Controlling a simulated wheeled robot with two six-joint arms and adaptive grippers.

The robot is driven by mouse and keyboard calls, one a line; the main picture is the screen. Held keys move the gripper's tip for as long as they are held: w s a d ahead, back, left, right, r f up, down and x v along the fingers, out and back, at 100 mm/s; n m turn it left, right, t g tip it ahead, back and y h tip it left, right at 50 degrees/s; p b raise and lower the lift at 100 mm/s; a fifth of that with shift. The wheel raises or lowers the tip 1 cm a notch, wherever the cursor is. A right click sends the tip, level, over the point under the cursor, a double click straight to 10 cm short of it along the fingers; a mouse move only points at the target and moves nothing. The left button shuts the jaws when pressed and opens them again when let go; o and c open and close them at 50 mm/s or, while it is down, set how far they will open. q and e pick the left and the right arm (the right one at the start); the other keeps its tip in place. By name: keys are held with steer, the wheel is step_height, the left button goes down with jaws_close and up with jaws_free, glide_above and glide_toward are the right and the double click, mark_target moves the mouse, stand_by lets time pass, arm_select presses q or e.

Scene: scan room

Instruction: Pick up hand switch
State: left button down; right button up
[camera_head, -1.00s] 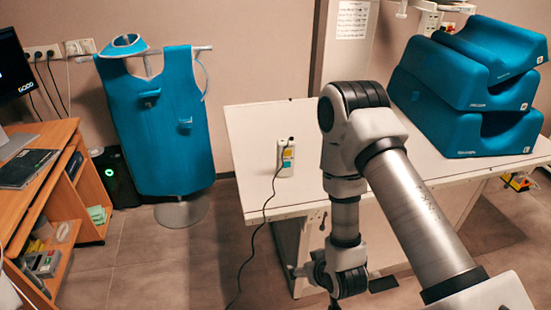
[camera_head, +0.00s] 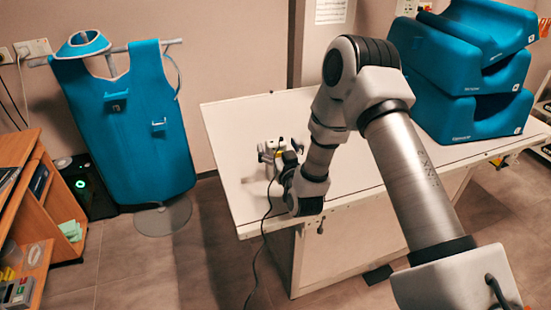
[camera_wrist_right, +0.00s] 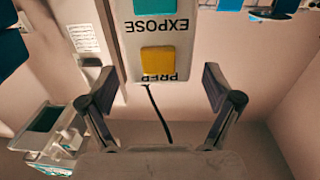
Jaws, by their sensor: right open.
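The hand switch (camera_wrist_right: 133,45) is a pale box with a yellow PREP button and a teal EXPOSE button, upside down in the right wrist view. A black cable hangs below it. It lies between the lines of my right gripper's two spread fingers (camera_wrist_right: 158,85), apart from both as seen there. In the head view my right gripper (camera_head: 271,152) is at the switch on the white table, hiding most of it; a yellow spot of it shows. Contact cannot be told. My left gripper is not in view.
The white table (camera_head: 235,125) carries stacked blue foam blocks (camera_head: 465,75) at the right. The switch's black cable (camera_head: 262,240) hangs over the table's front edge. A blue apron on a stand (camera_head: 125,130) and a wooden desk (camera_head: 25,195) are at the left.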

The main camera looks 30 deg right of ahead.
steer(key=shift+s+r, duration=0.1)
steer(key=shift+s, duration=0.05)
steer(key=shift+c, duration=1.4)
steer(key=shift+s, duration=0.1)
steer(key=c, duration=0.5)
jaws_close()
steer(key=shift+r, duration=0.1)
